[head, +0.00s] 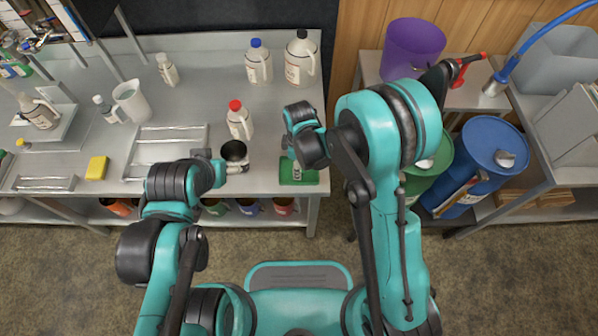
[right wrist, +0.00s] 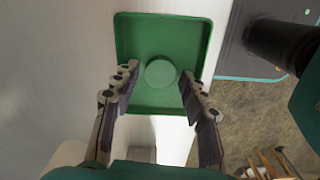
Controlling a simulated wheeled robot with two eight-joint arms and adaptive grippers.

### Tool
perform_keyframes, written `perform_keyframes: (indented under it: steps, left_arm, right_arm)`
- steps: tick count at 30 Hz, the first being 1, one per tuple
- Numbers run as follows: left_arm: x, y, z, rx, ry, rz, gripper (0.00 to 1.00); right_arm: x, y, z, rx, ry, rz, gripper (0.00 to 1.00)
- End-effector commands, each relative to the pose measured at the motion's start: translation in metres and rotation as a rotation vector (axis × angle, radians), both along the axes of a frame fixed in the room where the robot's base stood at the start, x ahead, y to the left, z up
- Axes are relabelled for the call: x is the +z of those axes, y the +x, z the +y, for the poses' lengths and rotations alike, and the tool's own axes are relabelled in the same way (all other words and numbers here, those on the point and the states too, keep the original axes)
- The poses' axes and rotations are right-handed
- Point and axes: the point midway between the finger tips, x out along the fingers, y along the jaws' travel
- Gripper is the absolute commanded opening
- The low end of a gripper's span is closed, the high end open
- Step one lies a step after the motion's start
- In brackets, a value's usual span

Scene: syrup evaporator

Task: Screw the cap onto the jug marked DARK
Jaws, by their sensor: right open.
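A round green cap (right wrist: 160,73) lies on a square green tray (right wrist: 190,30). In the head view the tray (head: 308,179) lies at the table's front right corner, partly hidden by my right arm. My right gripper (right wrist: 158,77) is open above the tray, with its fingers on either side of the cap. My left gripper (head: 222,160) is low over the front of the table, beside a dark round shape (head: 234,150). Its fingers are too unclear to judge. Several white jugs stand on the table; their labels are too small to read, so I cannot tell which says DARK.
A red-capped jug (head: 239,122) stands near both grippers. A blue-capped jug (head: 258,62) and a black-capped jug (head: 300,60) are at the back. A yellow sponge (head: 97,168), a white pitcher (head: 132,102) and metal trays are to the left. Drums (head: 486,160) stand right of the table.

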Motion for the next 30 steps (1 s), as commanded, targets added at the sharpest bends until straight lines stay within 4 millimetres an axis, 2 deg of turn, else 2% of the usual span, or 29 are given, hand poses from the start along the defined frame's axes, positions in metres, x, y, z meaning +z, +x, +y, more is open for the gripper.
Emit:
perform_keyframes:
  steps: [2, 11, 14, 15, 26, 30]
  left_arm:
    - [-0.004, 0.000, 0.000, 0.000, 0.000, 0.000, 0.87]
    - [-0.002, 0.000, 0.000, 0.000, 0.000, 0.000, 0.87]
    - [-0.002, 0.000, 0.000, 0.000, 0.000, 0.000, 0.87]
    - [-0.002, 0.000, 0.000, 0.000, 0.000, 0.000, 0.87]
    - [-0.002, 0.000, 0.000, 0.000, 0.000, 0.000, 0.87]
    - [0.003, 0.000, 0.000, 0.000, 0.000, 0.000, 0.87]
  right_arm:
    - [-0.008, 0.000, 0.000, 0.000, 0.000, 0.000, 0.43]
    - [-0.006, 0.000, 0.000, 0.000, 0.000, 0.000, 0.43]
    - [-0.006, 0.000, 0.000, 0.000, 0.000, 0.000, 0.27]
    - [-0.006, 0.000, 0.000, 0.000, 0.000, 0.000, 0.25]
    - [-0.005, 0.000, 0.000, 0.000, 0.000, 0.000, 0.25]
    - [0.003, 0.000, 0.000, 0.000, 0.000, 0.000, 0.25]
